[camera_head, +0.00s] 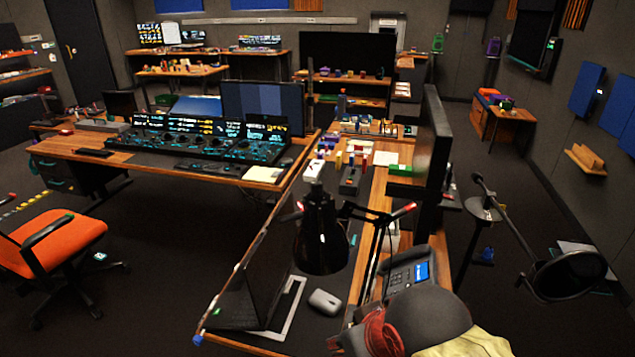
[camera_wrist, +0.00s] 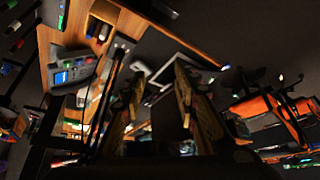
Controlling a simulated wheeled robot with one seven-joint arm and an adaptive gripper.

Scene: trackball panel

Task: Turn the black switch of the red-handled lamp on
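A black desk lamp (camera_head: 322,240) stands over the desk in the head view, its shade at the front centre. A thin arm with a red end (camera_head: 404,210) shows to the right of the shade; I cannot tell for sure that it is this lamp's handle. The shade shows no clear glow. The black switch is too small or hidden to make out. My gripper (camera_wrist: 158,92) shows in the wrist view with its two fingers apart and nothing clear between them. I cannot tell its distance from the lamp.
A laptop (camera_head: 258,285), a white mouse (camera_head: 324,302) and a phone (camera_head: 408,272) are on the desk near the lamp. The phone also shows in the wrist view (camera_wrist: 72,74). A monitor (camera_head: 434,150) rises behind. A round black microphone screen (camera_head: 568,275) hangs right. An orange chair (camera_head: 50,250) stands left.

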